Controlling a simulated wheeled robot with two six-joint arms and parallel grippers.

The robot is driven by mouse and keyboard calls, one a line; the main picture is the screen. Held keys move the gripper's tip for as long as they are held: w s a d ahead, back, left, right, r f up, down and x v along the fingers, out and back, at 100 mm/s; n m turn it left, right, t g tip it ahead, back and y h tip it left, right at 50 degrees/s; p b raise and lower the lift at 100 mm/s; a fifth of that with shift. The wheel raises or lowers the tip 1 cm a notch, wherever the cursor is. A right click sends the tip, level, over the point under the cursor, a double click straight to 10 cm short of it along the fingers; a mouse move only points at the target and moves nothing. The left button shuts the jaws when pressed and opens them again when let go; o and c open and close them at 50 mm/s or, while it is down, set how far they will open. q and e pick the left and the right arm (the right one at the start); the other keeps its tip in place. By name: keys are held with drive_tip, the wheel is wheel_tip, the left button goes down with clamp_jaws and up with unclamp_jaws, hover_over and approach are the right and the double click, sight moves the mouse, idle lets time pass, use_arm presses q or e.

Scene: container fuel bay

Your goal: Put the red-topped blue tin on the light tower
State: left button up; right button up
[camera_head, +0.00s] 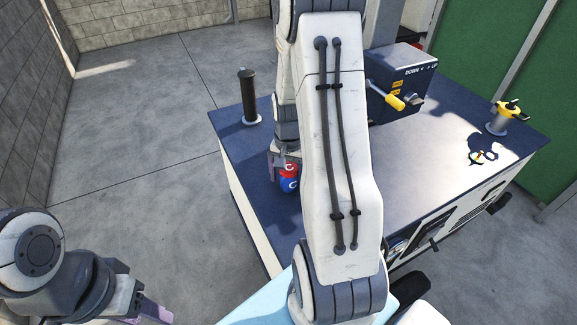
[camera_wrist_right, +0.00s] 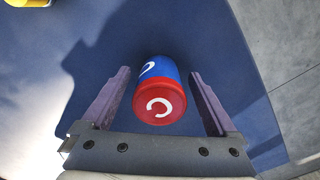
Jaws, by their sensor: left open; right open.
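The red-topped blue tin (camera_head: 289,181) stands upright, red end up, on the dark blue top of the light tower (camera_head: 258,178), near its left edge. In the right wrist view the tin (camera_wrist_right: 160,96) is between the two fingers, with a gap on each side. My right gripper (camera_head: 284,163) is open around it, pointing down; my right arm hides part of the tower top. My left gripper (camera_head: 150,312) is open and empty at the bottom left, low over the floor and partly cut off by the frame.
Block walls and a green panel stand behind.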

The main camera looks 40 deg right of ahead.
sight(289, 169)
wheel_tip(289, 169, up, 12)
drive_tip(key=shift+b, duration=0.35)
drive_tip(key=s+a+r+n, duration=0.15)
drive_tip(key=a+n, duration=0.35)
drive_tip(key=a, duration=0.6)
drive_tip(key=s+a+n, duration=0.2)
drive_tip(key=a+n, duration=0.3)
drive_tip(key=a, duration=0.5)
drive_tip(key=s+a+n+y, duration=0.1)
drive_tip(key=s+a+n, duration=0.8)
drive_tip(key=s, duration=0.3)
drive_tip(key=shift+s+a+f, duration=0.15)
drive_tip(key=shift+s+a, duration=0.2)
